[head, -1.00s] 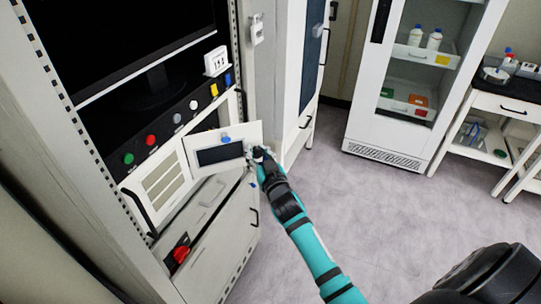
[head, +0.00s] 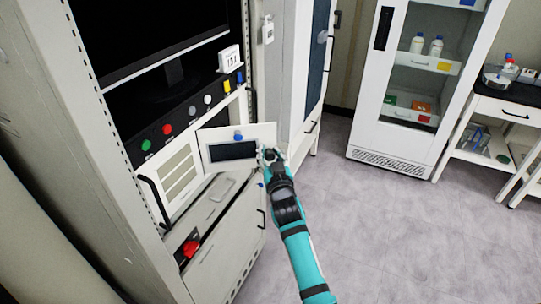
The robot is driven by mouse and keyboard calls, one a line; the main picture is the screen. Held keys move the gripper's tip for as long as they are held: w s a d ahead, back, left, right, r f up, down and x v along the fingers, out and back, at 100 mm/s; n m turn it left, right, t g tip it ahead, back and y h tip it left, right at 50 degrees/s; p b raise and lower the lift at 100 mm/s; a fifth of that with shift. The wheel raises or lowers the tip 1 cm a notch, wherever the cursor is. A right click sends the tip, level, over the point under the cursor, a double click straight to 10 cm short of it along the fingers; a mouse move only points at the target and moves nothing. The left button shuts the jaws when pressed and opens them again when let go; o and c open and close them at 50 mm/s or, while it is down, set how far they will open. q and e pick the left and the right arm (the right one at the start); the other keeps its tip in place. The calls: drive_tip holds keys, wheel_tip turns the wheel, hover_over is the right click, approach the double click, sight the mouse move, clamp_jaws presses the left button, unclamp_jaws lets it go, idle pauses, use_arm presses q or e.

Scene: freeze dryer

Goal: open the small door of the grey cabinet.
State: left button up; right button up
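The grey cabinet (head: 55,130) stands at the left of the head view, with a dark screen at its top and a row of coloured buttons below. A small white door (head: 207,137) with a dark window (head: 233,151) and a blue knob (head: 238,135) stands swung out from the cabinet front. My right gripper (head: 268,155) is at the door's right edge, touching or very close to it. Its fingers are small and partly hidden, so I cannot tell whether they are closed on the edge. My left gripper is not in view.
A lower panel with a red switch (head: 190,248) is below the small door. A glass-fronted white cabinet (head: 388,140) with bottles stands at the back. A side table (head: 508,105) is at the right. The grey floor (head: 385,220) between is clear.

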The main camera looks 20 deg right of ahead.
drive_tip(key=o, duration=0.4)
drive_tip(key=shift+c, duration=0.2)
drive_tip(key=s+a, duration=0.1)
drive_tip(key=s, duration=0.6)
drive_tip(key=shift+s, duration=0.25)
